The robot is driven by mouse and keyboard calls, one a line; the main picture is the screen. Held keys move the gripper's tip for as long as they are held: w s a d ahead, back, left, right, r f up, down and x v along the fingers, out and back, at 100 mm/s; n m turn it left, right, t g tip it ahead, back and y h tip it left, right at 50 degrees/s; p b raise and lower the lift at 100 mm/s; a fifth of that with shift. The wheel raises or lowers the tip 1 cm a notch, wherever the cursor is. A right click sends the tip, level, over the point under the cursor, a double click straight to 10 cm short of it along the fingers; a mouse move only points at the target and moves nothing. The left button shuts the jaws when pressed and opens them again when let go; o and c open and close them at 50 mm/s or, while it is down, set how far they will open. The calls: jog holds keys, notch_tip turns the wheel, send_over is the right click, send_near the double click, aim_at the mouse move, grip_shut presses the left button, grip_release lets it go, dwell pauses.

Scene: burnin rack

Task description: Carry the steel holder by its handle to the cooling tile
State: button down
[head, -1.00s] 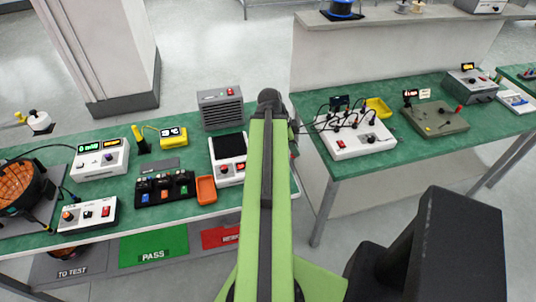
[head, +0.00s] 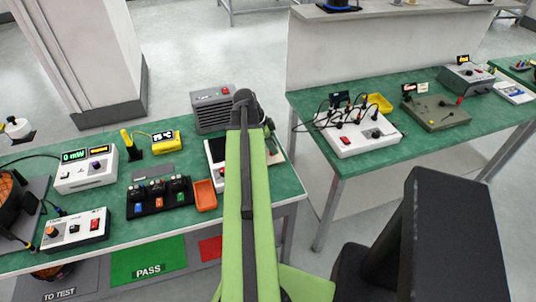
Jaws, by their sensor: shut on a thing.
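My arm reaches over the right end of the left green bench (head: 215,108), and its dark end joint lies in front of the right part of a white device (head: 215,150) with a dark top. My gripper is hidden behind the arm's end, so its jaws do not show. I cannot make out the steel holder or its handle. A small pale patch (head: 274,150) shows just right of the arm at the bench's right end; I cannot tell whether it is the cooling tile.
An orange tray (head: 205,195), a black switch block (head: 160,197) and a grey vented box (head: 213,108) stand close left of the arm. A second green bench (head: 385,155) with a wired white box (head: 355,132) stands right, across a gap. Bare floor (head: 210,45) lies behind.

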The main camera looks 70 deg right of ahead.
aim_at(271, 154)
notch_tip(271, 154, down, 4)
jog(key=b, duration=0.2)
jog(key=shift+r+b, duration=0.1)
jog(key=shift+b, duration=0.3)
jog(key=shift+w+r, duration=0.2)
jog(key=shift+f, duration=0.15)
jog(key=c, duration=1.3)
grip_release()
jog(key=shift+o, duration=0.2)
jog(key=shift+r+p, duration=0.45)
jog(key=shift+p, duration=0.05)
jog(key=p+v, duration=1)
jog(key=v, duration=0.1)
jog(key=shift+r, duration=0.2)
